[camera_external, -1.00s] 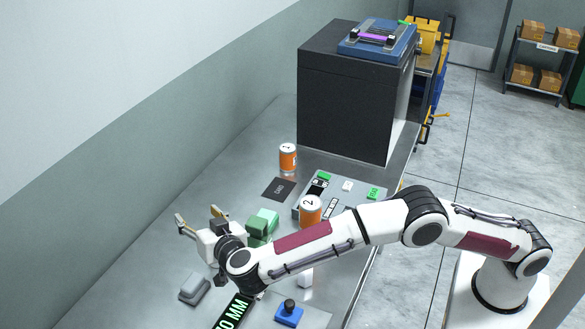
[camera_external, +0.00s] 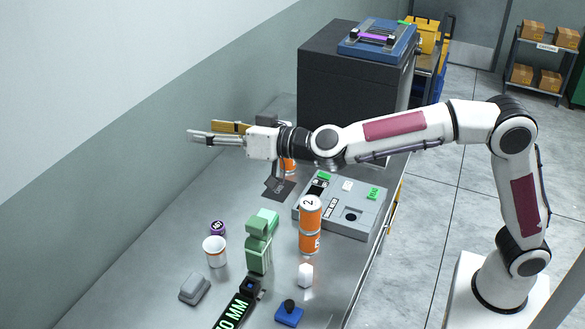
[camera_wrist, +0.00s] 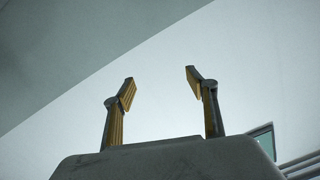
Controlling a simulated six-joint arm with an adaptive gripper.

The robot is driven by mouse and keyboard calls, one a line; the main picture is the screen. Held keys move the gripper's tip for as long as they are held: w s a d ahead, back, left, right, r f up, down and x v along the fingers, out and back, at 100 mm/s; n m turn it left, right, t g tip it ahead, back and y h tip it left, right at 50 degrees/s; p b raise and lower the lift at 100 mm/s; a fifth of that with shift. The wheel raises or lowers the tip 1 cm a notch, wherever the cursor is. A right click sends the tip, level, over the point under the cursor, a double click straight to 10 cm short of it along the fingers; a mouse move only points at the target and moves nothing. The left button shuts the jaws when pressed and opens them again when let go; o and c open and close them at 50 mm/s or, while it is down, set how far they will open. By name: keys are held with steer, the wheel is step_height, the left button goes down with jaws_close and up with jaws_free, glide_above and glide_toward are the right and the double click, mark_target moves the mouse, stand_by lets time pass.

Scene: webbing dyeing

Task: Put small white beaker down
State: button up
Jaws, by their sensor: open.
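The small white beaker (camera_external: 215,252) stands upright on the metal table, with an orange-brown band near its rim. It is left of the green device and behind the grey block. My gripper (camera_external: 215,132) is open and empty, raised well above the table and pointing left toward the wall. It is apart from the beaker, higher and farther back. In the wrist view my two fingers (camera_wrist: 160,88) are spread with nothing between them, against the plain wall. The beaker does not show in the wrist view.
A purple-topped small item (camera_external: 217,228) stands just behind the beaker. The green device (camera_external: 259,245), orange cans (camera_external: 310,220), grey control panel (camera_external: 350,213), grey block (camera_external: 194,289) and blue-based knob (camera_external: 289,314) stand around. A large black box (camera_external: 345,95) is at the back.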

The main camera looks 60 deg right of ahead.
steer(key=s+d+r+n+g+y, duration=0.2)
steer(key=s+d+y, duration=0.1)
steer(key=s, duration=0.6)
steer(key=s+d+f+g+h, duration=0.1)
steer(key=s+d+f+g, duration=0.2)
steer(key=s, duration=1.1)
steer(key=s+d+f+g+h, duration=0.1)
steer(key=s+d+f+g, duration=0.2)
steer(key=s+d+f, duration=0.6)
steer(key=s+d+f+g+h, duration=0.1)
steer(key=s+d+f+g, duration=0.2)
steer(key=s+d+f, duration=0.3)
steer(key=s+f, duration=0.5)
steer(key=s, duration=0.7)
steer(key=shift+s+d+n+h, duration=0.25)
steer(key=shift+s+n+h, duration=0.05)
steer(key=shift+n+h, duration=0.1)
